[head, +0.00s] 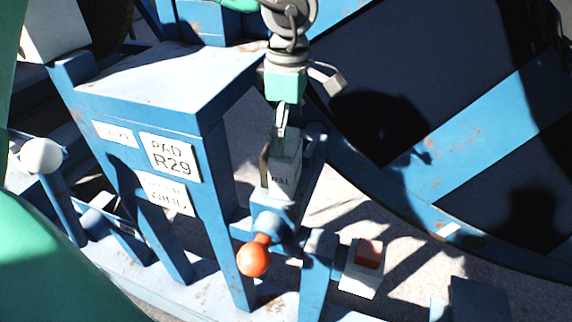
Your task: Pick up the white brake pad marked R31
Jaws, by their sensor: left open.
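A white block-like brake pad (285,178) stands upright in a blue bracket at the middle of the head view. It carries small dark lettering that I cannot read with certainty. My left gripper (284,116) comes down from the top, directly above the pad. It is open, with a slim finger reaching down close to the pad's top; I cannot tell whether they touch. Another grey finger part juts out to the right. My right gripper is not in view.
A blue stand with a "PAD R29" label (170,157) is left of the pad. An orange ball knob (252,259) is in front and below. A white box with a red top (368,253) is at lower right. A large blue reel frame (480,135) fills the right.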

